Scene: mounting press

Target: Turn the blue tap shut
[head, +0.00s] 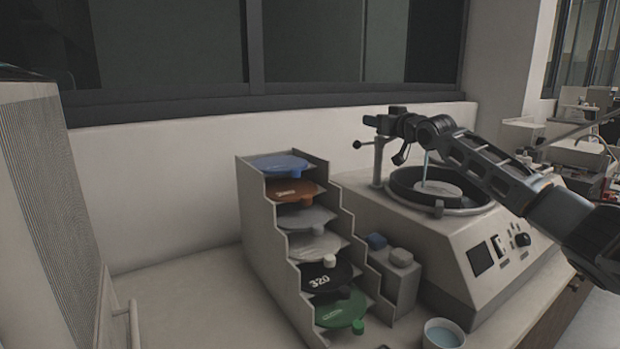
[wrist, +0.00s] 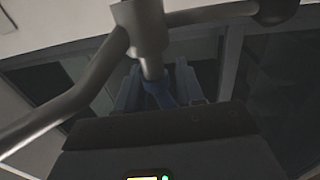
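The blue tap (wrist: 162,94) shows in the wrist view at the foot of a grey metal pipe (wrist: 150,55). My gripper (wrist: 158,80) has one finger on each side of it, with what looks like a gap at each side. I cannot tell whether a finger touches it. In the head view my gripper (head: 384,122) is at the top of the grey post beside the polishing machine's bowl (head: 405,199), and hides the tap. A thin pale-blue stream of water (head: 425,166) falls into the bowl onto a light disc (head: 440,188).
A stepped rack (head: 262,215) of coloured discs stands left of the machine (head: 455,262). A small block with blue and white caps (head: 398,285) and a cup of blue liquid (head: 443,334) are in front. A black-knobbed lever (head: 358,144) sticks out from the post.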

